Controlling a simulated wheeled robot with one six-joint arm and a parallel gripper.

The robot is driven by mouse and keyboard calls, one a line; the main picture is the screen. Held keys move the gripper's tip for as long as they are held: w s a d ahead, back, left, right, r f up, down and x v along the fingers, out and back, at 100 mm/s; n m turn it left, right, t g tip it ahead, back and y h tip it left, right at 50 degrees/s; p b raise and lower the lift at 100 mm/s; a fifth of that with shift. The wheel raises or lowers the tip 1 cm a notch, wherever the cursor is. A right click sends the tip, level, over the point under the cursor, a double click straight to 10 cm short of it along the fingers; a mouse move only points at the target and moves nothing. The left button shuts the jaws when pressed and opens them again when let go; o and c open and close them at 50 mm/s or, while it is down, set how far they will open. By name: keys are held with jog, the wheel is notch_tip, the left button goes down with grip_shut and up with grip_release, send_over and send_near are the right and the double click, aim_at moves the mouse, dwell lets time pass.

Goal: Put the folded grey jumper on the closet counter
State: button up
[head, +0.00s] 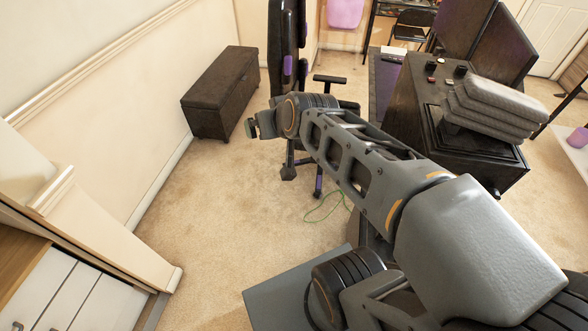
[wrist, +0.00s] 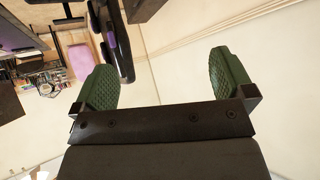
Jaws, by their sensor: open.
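My gripper (head: 250,128) is at the end of my arm, left of the desk and well apart from the jumper. In the wrist view my gripper (wrist: 163,82) shows two green pads spread wide with nothing between them. The jumper is not seen in the wrist view. A wooden-topped white cabinet (head: 68,290) stands at the lower left; I cannot tell whether it is the closet counter.
A black and purple office chair (head: 285,50) stands behind my gripper. A dark ottoman (head: 222,90) sits against the left wall. Carpet (head: 220,215) is clear at centre left.

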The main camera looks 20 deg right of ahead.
jog(key=s+f+g, duration=0.5)
jog(key=s+f, duration=0.1)
jog(key=s, duration=0.3)
jog(key=w+d+r+m+g+h, duration=0.1)
jog(key=w+d+r+m+h, duration=0.15)
jog(key=d+r, duration=0.3)
jog(key=w+d+r+m+g+h, duration=0.1)
jog(key=d+r+m, duration=0.3)
jog(key=d, duration=0.2)
jog(key=m+g+h+p, duration=0.1)
jog(key=m+g+h, duration=0.4)
jog(key=m, duration=1.3)
send_near(502, 91)
jog(key=w+r+y, duration=0.1)
jog(key=w+r+g+y, duration=0.1)
jog(key=shift+w+d+r+g, duration=0.2)
jog(key=shift+w+r+g, duration=0.1)
jog(key=shift+w+r, duration=0.1)
jog(key=shift+s+d+f, duration=0.2)
jog(key=shift+s, duration=0.1)
jog(key=x, duration=0.6)
jog(key=shift+s+d+f, duration=0.1)
jog(key=shift+s+f, duration=0.1)
jog(key=shift+f, duration=0.05)
jog(key=shift+p+x, duration=0.6)
jog(key=shift+x, duration=2.6)
jog(key=shift+c, duration=0.3)
